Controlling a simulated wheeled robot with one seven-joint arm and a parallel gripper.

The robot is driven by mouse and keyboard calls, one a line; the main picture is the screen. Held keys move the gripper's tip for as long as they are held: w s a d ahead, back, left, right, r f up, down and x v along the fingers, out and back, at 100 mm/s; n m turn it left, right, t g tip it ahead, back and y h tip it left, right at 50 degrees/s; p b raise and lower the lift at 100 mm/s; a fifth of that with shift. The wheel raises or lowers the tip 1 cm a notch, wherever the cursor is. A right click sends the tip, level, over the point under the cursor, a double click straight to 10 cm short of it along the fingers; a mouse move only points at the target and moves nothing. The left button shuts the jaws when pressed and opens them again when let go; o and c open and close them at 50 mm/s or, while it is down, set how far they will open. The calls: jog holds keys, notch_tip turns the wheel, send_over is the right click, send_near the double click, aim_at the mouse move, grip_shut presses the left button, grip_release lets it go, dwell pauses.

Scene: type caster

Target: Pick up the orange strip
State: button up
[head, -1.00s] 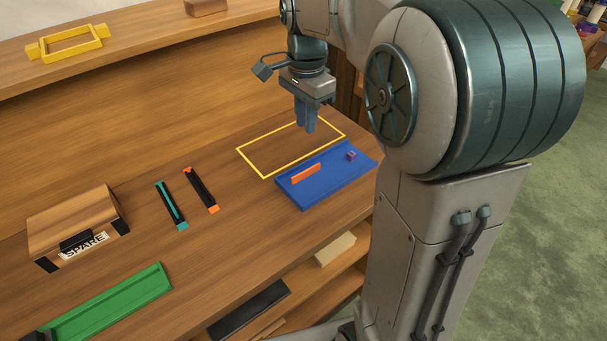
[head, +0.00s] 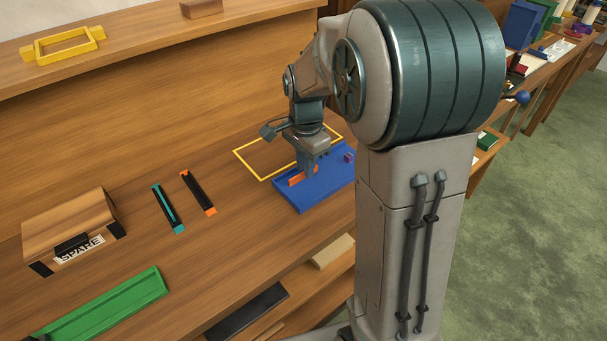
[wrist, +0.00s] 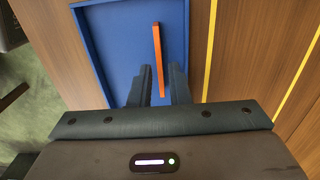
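The orange strip (head: 296,178) lies in the blue tray (head: 318,192) on the bench; its left part shows in the head view and the rest is hidden by my fingers. In the wrist view the strip (wrist: 158,55) runs lengthwise, with its near end between my fingers. My gripper (head: 308,174) points down over the tray. In the wrist view my gripper (wrist: 161,82) is open, with a gap on each side of the strip. I cannot tell how far the fingertips are above the tray floor.
A small purple block (head: 348,157) sits at the tray's right. A yellow outline (head: 262,178) is marked beside the tray. Left are black holders with orange (head: 198,192) and teal (head: 168,208) parts, a SPARE box (head: 70,228) and a green tray (head: 108,302). Bench around the holders is clear.

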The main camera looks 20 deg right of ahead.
jog(key=shift+f, duration=0.6)
grip_shut()
jog(key=shift+r, duration=0.1)
